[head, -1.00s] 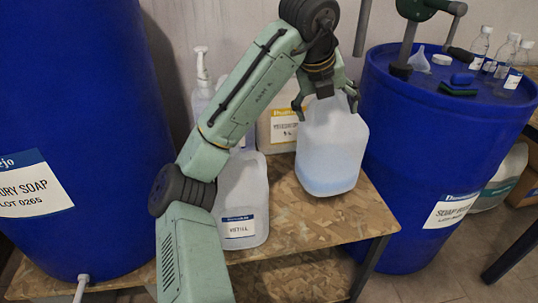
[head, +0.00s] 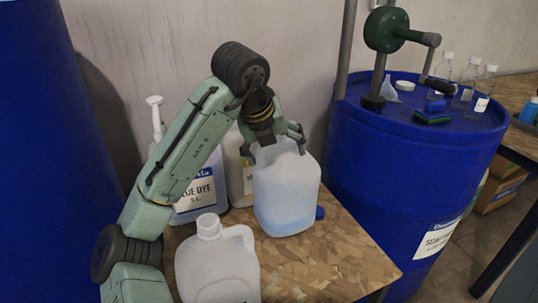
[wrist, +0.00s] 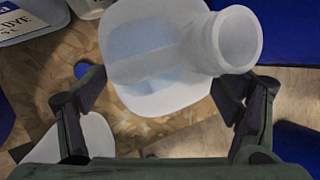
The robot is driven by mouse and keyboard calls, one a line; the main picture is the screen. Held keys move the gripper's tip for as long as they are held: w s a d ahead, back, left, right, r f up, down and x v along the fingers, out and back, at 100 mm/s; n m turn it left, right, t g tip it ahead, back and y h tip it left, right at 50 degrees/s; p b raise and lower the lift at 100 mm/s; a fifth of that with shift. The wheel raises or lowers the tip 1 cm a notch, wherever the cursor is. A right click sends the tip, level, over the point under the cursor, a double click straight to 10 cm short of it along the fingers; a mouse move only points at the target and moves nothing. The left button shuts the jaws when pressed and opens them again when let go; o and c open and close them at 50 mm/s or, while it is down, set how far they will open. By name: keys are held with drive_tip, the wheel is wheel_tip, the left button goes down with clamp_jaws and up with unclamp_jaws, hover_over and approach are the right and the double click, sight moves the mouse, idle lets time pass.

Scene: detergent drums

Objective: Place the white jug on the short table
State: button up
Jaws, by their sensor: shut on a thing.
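A translucent white jug (head: 287,195) with pale blue liquid in its lower part is held upright in my gripper (head: 277,148), which grips it near the top. In the wrist view the jug (wrist: 150,50) and its open round neck lie between the fingers of my gripper (wrist: 165,85). The wood-chip table (head: 335,255) is under the jug. I cannot tell whether the jug's base touches the tabletop. A second white jug (head: 215,268), uncapped, stands nearer at the front left.
A container labelled blue dye (head: 200,190) and a pump bottle (head: 156,120) stand behind. A blue cap (head: 320,213) lies beside the held jug. A blue drum (head: 400,150) carrying small bottles stands right; another drum (head: 35,160) is left. The table's front right is bare.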

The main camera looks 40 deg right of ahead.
sight(272, 165)
drive_tip(key=shift+f, duration=2.75)
drive_tip(key=o, duration=1.9)
drive_tip(key=v, duration=1.2)
